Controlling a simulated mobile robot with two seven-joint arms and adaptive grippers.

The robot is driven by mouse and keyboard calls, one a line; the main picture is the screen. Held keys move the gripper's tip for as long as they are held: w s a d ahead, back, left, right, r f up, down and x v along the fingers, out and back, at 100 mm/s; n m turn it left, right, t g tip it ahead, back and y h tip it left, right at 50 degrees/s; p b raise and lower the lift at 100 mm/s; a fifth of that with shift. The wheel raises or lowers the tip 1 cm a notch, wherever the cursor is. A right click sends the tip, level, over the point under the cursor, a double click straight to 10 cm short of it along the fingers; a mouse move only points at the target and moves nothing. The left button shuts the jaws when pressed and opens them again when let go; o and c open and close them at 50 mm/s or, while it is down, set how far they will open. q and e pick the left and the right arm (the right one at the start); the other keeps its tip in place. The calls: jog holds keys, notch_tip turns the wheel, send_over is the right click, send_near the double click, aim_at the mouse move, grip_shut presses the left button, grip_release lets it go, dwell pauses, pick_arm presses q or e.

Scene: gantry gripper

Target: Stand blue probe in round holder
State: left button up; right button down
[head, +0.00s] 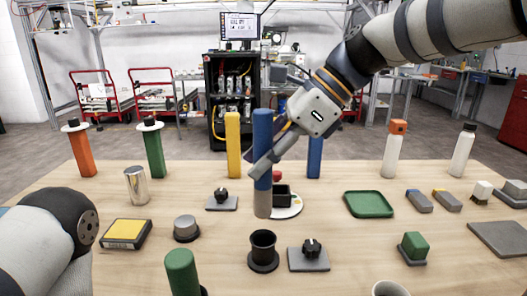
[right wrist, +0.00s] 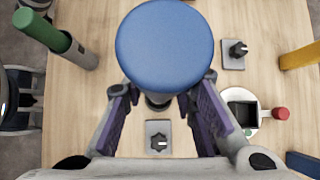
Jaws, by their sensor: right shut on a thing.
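The blue probe (head: 262,140) is upright in the head view, with a grey lower end (head: 262,205). My right gripper (head: 264,172) is shut on its blue part and holds it above the table. The round holder (head: 263,248) is a black open cup on a round base, below the probe in the head view, with its mouth showing. In the right wrist view, the probe's round blue top (right wrist: 165,42) fills the upper middle between the fingers (right wrist: 163,92) and hides most of what lies under it. My left gripper is out of view; only part of that arm shows at lower left.
Dial blocks (head: 310,258) (head: 222,200) stand near the holder. A green post (head: 182,272) stands at the front left. A white plate with a black square holder (head: 286,207), a yellow post (head: 232,145) and another blue post (head: 315,158) stand behind.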

send_over(264, 215)
jog(key=w, duration=0.2)
jog(key=shift+s+f, duration=0.2)
jog(key=shift+f, duration=2.1)
jog(key=shift+f, duration=3.25)
jog(key=c, duration=1.2)
grip_release()
jog(key=v, duration=1.2)
jog(key=shift+f, duration=0.1)
